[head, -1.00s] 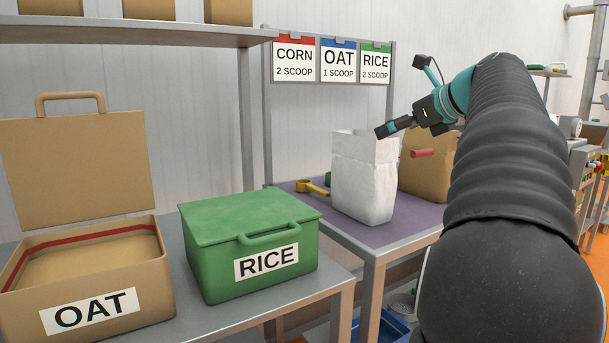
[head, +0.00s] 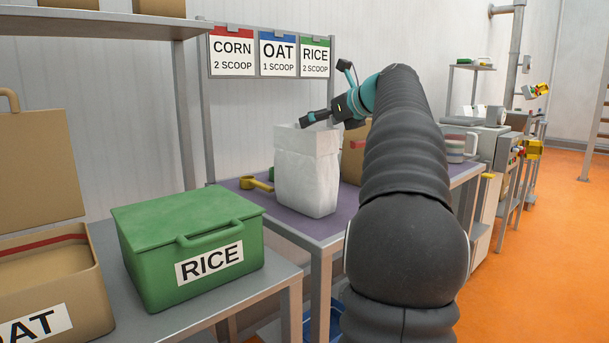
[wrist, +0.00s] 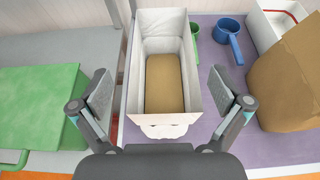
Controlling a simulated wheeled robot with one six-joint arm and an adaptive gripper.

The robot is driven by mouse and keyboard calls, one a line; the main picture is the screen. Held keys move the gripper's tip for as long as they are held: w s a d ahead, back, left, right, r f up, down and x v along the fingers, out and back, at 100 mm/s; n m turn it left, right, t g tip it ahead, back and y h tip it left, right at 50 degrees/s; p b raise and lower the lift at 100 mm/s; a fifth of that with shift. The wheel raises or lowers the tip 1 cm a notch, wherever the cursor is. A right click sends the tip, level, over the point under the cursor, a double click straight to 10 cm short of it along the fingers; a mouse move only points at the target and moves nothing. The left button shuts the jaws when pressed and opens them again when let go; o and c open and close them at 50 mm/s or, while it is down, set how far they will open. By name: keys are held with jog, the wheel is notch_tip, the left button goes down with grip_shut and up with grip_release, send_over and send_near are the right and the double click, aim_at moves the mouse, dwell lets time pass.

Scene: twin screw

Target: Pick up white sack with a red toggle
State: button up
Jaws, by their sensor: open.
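The white sack (head: 308,172) stands upright on the purple table top, with its mouth open. In the wrist view the white sack (wrist: 174,19) shows from above, with brown contents inside. My gripper (head: 306,118) is at the sack's top rim in the head view. In the wrist view my gripper (wrist: 161,78) is open, one finger on each side of the sack, with nothing held between them. A red cylinder (head: 359,144) shows to the right of the sack in front of a brown bag; I cannot tell which it belongs to.
The brown bag (wrist: 290,80) stands to the right of the sack. A blue scoop (wrist: 229,40) and a green scoop (wrist: 195,28) lie between them. A yellow scoop (head: 256,184) lies left of the sack. The green RICE box (head: 188,240) is on the nearer table.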

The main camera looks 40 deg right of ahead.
aim_at(310, 127)
jog(key=x, duration=0.4)
jog(key=shift+w+d+f, duration=0.15)
jog(key=shift+w+f, duration=0.05)
jog(key=shift+w, duration=0.05)
jog(key=shift+c, duration=0.3)
jog(key=c, duration=1.1)
jog(key=shift+r, duration=0.1)
